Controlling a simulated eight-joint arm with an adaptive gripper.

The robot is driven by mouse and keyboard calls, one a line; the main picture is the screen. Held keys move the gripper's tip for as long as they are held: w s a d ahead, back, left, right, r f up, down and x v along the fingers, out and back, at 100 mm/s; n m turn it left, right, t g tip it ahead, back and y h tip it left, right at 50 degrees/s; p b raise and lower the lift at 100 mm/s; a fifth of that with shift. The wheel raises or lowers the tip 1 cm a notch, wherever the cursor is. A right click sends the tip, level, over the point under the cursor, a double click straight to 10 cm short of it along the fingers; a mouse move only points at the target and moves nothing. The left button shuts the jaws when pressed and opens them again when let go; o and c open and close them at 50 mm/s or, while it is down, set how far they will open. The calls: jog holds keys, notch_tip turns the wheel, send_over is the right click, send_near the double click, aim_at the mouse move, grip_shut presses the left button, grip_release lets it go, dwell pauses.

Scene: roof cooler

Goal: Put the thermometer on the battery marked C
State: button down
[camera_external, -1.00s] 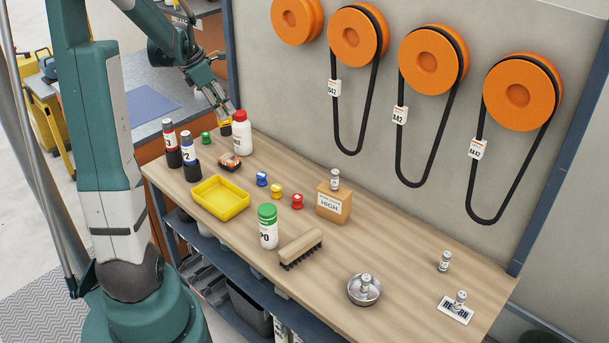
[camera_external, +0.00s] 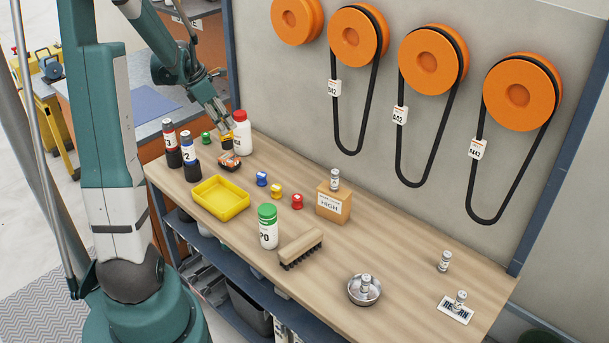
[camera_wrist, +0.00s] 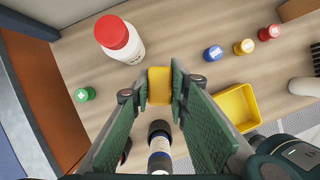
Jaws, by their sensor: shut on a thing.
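My gripper (camera_wrist: 159,86) is shut on a yellow block-like thing (camera_wrist: 158,83), perhaps the thermometer; I cannot tell for sure. In the external view my gripper (camera_external: 226,136) holds this yellow thing (camera_external: 227,144) low at the bench's back left, beside a white bottle with a red cap (camera_external: 242,136). An orange-and-black block (camera_external: 229,160), possibly a battery, sits just below it in the picture. I cannot tell whether they touch. I see no readable C mark. The block is not clearly visible in the wrist view, where my fingers hide much of the bench.
Two dark bottles (camera_external: 191,158), a green-topped piece (camera_external: 206,137) and a yellow tray (camera_external: 221,197) stand near. Blue, yellow and red pieces (camera_external: 277,190), a green-capped jar (camera_external: 268,226), a brush (camera_external: 301,246) and a box marked HIGH (camera_external: 333,203) stand further right.

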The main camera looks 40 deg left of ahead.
jog(key=shift+f, duration=0.2)
jog(key=shift+f, duration=1.95)
jog(key=shift+f+b, duration=0.2)
jog(key=shift+b, duration=0.1)
jog(key=c, duration=2.2)
grip_release()
jog(key=shift+r, duration=0.15)
jog(key=p+v, duration=0.1)
jog(key=v, duration=1.1)
jog(key=shift+d+r, duration=0.1)
jog(key=shift+d, duration=0.05)
